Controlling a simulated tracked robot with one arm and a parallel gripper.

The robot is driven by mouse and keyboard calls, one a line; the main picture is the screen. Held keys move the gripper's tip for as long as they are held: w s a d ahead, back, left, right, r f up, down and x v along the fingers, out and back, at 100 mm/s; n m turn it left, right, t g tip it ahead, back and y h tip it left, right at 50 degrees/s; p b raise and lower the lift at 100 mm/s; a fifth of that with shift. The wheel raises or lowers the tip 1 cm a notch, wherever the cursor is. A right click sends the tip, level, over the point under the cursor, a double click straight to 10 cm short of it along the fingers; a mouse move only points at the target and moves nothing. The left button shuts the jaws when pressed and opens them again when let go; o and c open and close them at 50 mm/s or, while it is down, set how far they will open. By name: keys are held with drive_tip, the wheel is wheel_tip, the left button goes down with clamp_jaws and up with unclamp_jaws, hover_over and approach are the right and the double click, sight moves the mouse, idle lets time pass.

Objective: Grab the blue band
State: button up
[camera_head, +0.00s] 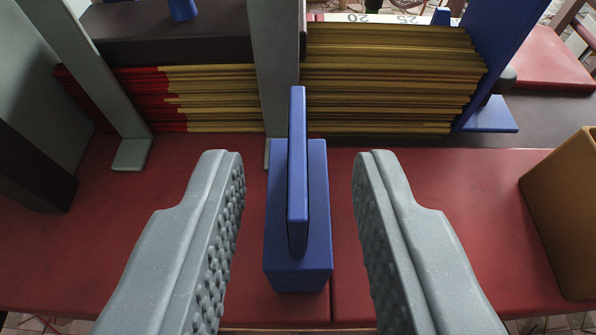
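A blue piece (316,222), which I take for the blue band, stands on the red surface in the middle of the camera view. It has a block-like base and a thin upright blue plate rising from it. My gripper (298,170) is open. Its two grey studded fingers lie to the left and right of the blue piece, with a visible gap on each side. Neither finger appears to touch it. The underside and far side of the blue piece are hidden.
Behind stands a stack of yellow-brown sticks (390,80), with red-ended sticks (120,95) at left. Grey uprights (277,60) and a tall blue panel (500,50) flank them. An orange-brown box (562,215) is at right. The red surface (450,190) is clear between.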

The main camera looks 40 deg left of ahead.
sight(298, 137)
drive_tip(key=shift+x, duration=2.4)
drive_tip(key=shift+r, duration=0.1)
clamp_jaws()
